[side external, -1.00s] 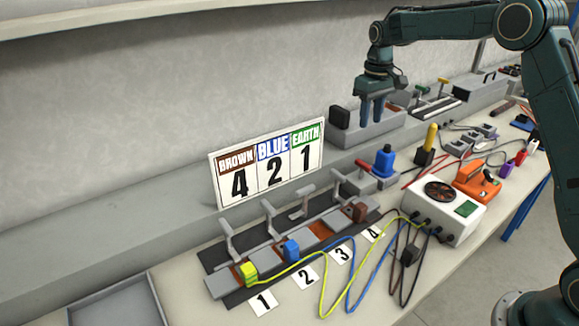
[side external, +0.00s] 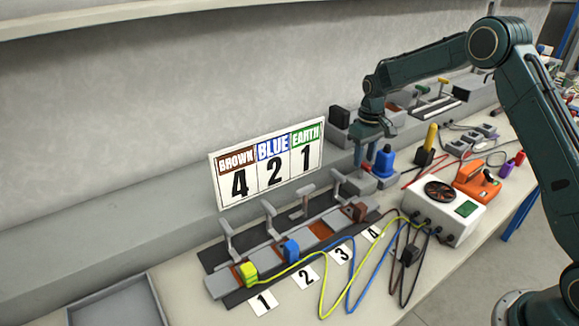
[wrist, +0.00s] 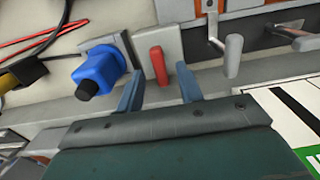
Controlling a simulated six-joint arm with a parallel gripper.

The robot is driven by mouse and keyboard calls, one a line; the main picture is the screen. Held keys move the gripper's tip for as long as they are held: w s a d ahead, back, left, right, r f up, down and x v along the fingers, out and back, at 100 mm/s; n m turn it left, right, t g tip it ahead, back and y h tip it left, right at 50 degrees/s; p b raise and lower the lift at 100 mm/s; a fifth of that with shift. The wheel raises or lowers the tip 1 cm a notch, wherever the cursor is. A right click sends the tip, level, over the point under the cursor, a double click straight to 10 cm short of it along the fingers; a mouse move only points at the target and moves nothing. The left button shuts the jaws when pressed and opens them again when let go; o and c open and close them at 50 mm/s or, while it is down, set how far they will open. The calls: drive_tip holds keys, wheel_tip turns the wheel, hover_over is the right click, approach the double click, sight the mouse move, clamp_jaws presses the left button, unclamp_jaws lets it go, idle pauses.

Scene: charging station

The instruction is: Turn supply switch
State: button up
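The red switch lever (wrist: 157,64) stands on a grey box beside the blue plug (wrist: 97,68). In the side view the lever (side external: 366,169) is mostly hidden behind my gripper's fingers, and the blue plug (side external: 384,160) stands just right of them. My gripper (wrist: 160,86) is open and points down at the lever. In the wrist view the lever lies between the two fingers, with a gap visible on each side. I cannot tell how far down the fingers reach around it.
A row of grey clamp levers (side external: 305,202) with yellow, blue and brown connectors lies to the left. The sign (side external: 268,162) stands behind it. A white box with a fan grille (side external: 440,208) and loose cables lie to the right.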

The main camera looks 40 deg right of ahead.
drive_tip(key=shift+f, duration=0.65)
drive_tip(key=shift+c, duration=0.3)
clamp_jaws()
